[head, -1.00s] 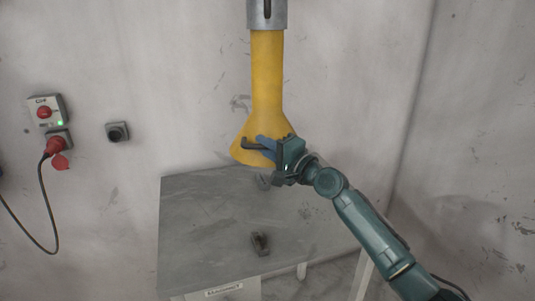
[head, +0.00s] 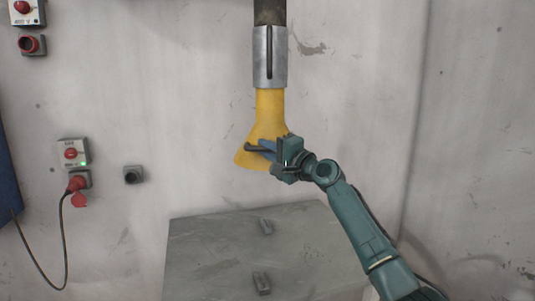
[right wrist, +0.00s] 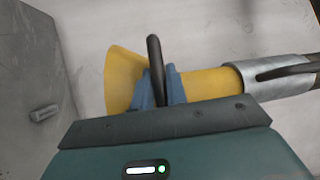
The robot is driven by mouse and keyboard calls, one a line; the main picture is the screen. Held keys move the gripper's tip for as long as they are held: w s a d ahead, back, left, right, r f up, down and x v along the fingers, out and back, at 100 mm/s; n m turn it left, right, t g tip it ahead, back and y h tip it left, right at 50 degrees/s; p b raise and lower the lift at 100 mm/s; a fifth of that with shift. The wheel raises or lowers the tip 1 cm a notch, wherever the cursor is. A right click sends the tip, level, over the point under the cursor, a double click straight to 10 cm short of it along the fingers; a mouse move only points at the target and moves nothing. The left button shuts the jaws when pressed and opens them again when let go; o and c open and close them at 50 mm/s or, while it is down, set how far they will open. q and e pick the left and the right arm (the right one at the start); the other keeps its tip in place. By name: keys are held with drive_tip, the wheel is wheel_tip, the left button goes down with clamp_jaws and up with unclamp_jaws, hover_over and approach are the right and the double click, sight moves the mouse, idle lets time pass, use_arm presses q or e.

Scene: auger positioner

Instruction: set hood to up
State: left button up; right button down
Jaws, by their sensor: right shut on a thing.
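The yellow hood (head: 268,112) hangs flared end down from a grey metal sleeve (head: 279,62), with its neck inside the sleeve. A short length of yellow neck shows below the sleeve. My right gripper (head: 265,149) is at the flared part, shut on the hood's dark handle (head: 251,148). In the right wrist view, the blue fingers of my right gripper (right wrist: 160,88) close around the black handle bar (right wrist: 153,52), in front of the yellow hood (right wrist: 122,78). My left gripper is not in view.
A grey table (head: 210,250) stands below the hood, with two small dark blocks (head: 262,283) (head: 265,226) on it. Red-and-grey switch boxes (head: 72,153) and a cabled plug (head: 76,184) are on the left wall. The air around the hood is free.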

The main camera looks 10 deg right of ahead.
drive_tip(key=c, duration=1.5)
unclamp_jaws()
drive_tip(key=shift+s+r, duration=0.15)
drive_tip(key=shift+r, duration=0.35)
drive_tip(key=shift+o, duration=0.5)
drive_tip(key=shift+f, duration=0.1)
drive_tip(key=shift+f, duration=0.15)
drive_tip(key=b+v, duration=0.2)
drive_tip(key=v, duration=1.1)
